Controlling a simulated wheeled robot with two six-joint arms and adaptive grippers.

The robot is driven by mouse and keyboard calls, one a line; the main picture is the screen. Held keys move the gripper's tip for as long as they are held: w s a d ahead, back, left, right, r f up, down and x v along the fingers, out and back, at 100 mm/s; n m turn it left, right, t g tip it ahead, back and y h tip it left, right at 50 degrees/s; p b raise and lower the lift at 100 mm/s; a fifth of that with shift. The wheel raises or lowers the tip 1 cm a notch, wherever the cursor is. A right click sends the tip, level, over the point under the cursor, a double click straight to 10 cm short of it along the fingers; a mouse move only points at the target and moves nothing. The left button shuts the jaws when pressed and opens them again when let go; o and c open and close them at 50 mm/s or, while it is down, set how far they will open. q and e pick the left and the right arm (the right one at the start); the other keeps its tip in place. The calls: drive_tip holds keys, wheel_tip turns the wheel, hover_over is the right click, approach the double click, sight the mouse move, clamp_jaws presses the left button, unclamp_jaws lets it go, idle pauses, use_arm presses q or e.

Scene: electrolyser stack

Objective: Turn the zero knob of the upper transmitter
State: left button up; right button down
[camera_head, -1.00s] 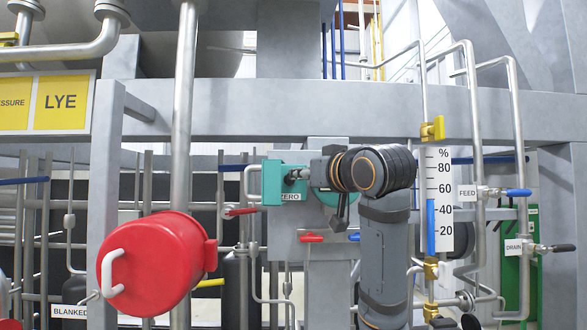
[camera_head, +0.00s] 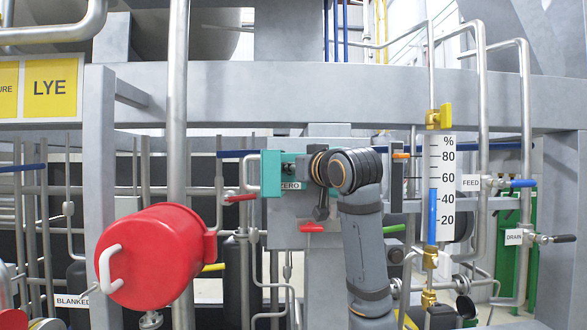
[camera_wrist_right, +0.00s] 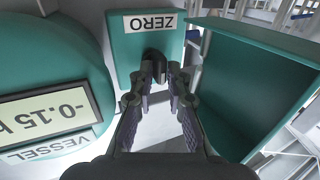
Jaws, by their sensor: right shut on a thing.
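The upper transmitter is a teal housing with a round body (camera_wrist_right: 40,75) whose display reads about -0.15, upside down in the right wrist view. Beside it is a teal zero block (camera_wrist_right: 138,42) with a ZERO label (camera_wrist_right: 155,22), also upside down. The dark zero knob (camera_wrist_right: 153,66) projects below that label. My right gripper (camera_wrist_right: 157,78) has its fingertips closed around the knob. In the head view, my right gripper (camera_head: 294,169) reaches left to the teal housing (camera_head: 271,174); my wrist hides most of the transmitter and knob. My left gripper is not in view.
An open teal cover (camera_wrist_right: 255,75) stands close beside the right fingers. A red cylinder with a handle (camera_head: 150,258) is at the left front. A vertical pipe (camera_head: 178,130) runs near it. A level scale (camera_head: 440,190) and pipes stand right of my arm.

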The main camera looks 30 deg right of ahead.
drive_tip(key=shift+a+f+m+t+h+b, duration=0.15)
drive_tip(key=shift+m+t+h+b, duration=0.45)
drive_tip(key=shift+m+b, duration=1.65)
drive_tip(key=shift+d+f+m+t+h+b, duration=0.1)
drive_tip(key=shift+f+m+t+h+b, duration=0.45)
drive_tip(key=shift+m+b, duration=1.65)
drive_tip(key=shift+a+r+m+t+h+b, duration=0.1)
drive_tip(key=shift+r+m+t+h+b, duration=0.15)
drive_tip(key=shift+m+h+b, duration=1.35)
drive_tip(key=shift+m+y+b, duration=0.45)
drive_tip(key=shift+m+b, duration=0.15)
drive_tip(key=shift+m, duration=0.25)
drive_tip(key=c, duration=1.6)
unclamp_jaws()
drive_tip(key=shift+o, duration=0.2)
